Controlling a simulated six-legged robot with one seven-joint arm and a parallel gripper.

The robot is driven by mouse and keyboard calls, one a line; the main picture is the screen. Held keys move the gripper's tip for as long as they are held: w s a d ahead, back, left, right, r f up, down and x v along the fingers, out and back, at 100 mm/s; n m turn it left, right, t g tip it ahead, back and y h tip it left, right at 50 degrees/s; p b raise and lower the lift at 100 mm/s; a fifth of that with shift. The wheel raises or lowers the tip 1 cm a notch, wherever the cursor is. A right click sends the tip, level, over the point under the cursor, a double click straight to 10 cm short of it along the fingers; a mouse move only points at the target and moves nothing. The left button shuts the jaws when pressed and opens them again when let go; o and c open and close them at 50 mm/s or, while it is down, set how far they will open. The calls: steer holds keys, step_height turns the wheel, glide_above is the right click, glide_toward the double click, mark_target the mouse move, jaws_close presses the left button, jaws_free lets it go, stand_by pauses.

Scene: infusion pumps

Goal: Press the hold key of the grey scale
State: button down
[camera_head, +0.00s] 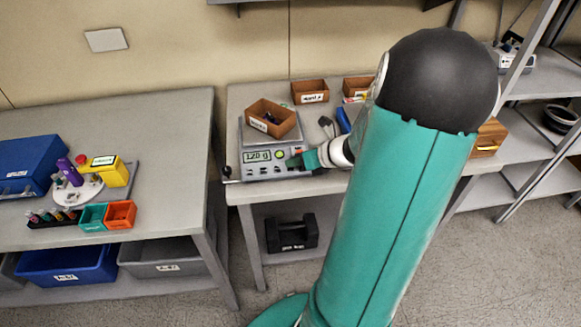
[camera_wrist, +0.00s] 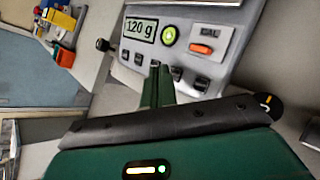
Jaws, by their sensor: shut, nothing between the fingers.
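The grey scale (camera_head: 280,172) stands at the front edge of the right-hand bench, with a brown box (camera_head: 270,118) on its pan. Its display (camera_wrist: 141,29) reads 120 g. In the wrist view, its front panel (camera_wrist: 225,17) has a round green-ringed button (camera_wrist: 168,36), an orange button (camera_wrist: 205,48) below a CAL label, and a row of small dark keys (camera_wrist: 202,85). I cannot read which is the hold key. My gripper (camera_wrist: 158,68) is shut and empty, its tips over the key row, partly covering it. Whether they touch is unclear. It also shows in the head view (camera_head: 294,162).
Brown boxes (camera_head: 310,92) stand behind the scale. A small black knob (camera_head: 227,172) is at its left. A left bench (camera_head: 160,120) holds a blue case (camera_head: 28,168), a yellow device (camera_head: 108,172) and small bins (camera_head: 120,214). My arm hides part of the right bench.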

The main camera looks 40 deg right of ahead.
steer(key=shift+f, duration=0.1)
steer(key=shift+w+f, duration=0.1)
steer(key=shift+f, duration=0.2)
steer(key=shift+w+d+f, duration=0.1)
steer(key=shift+f, duration=0.2)
stand_by(0.6)
steer(key=shift+r, duration=0.1)
steer(key=shift+s+r, duration=0.2)
steer(key=shift+r, duration=0.45)
steer(key=r, duration=0.3)
steer(key=s+a+r, duration=0.1)
steer(key=shift+r, duration=0.4)
stand_by(0.9)
